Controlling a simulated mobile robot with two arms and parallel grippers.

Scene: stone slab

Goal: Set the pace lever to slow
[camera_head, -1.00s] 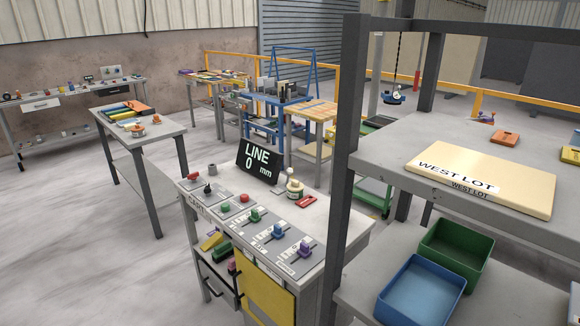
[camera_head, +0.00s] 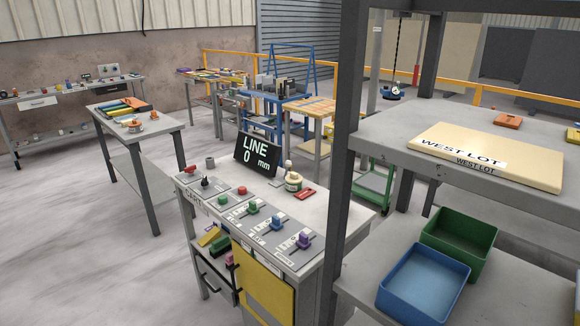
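The grey console (camera_head: 335,205) stands at the lower middle with a sloped control panel. Three levers sit in slotted plates on it: a green one (camera_head: 252,207), a blue one (camera_head: 278,224) and a purple one (camera_head: 304,241). Their labels are too small to read, so I cannot tell which is the pace lever or its setting. A green button (camera_head: 222,199) and a red button (camera_head: 242,190) are to their left. A black display (camera_head: 257,155) behind them reads "LINE 0 mm". Neither of my grippers is in view.
A shelf rack with a dark post (camera_head: 345,150) stands close at right, beside the console. It holds a "WEST LOT" board (camera_head: 485,155), a green bin (camera_head: 458,245) and a blue bin (camera_head: 423,285). A grey table (camera_head: 175,126) stands behind left. The floor at left is clear.

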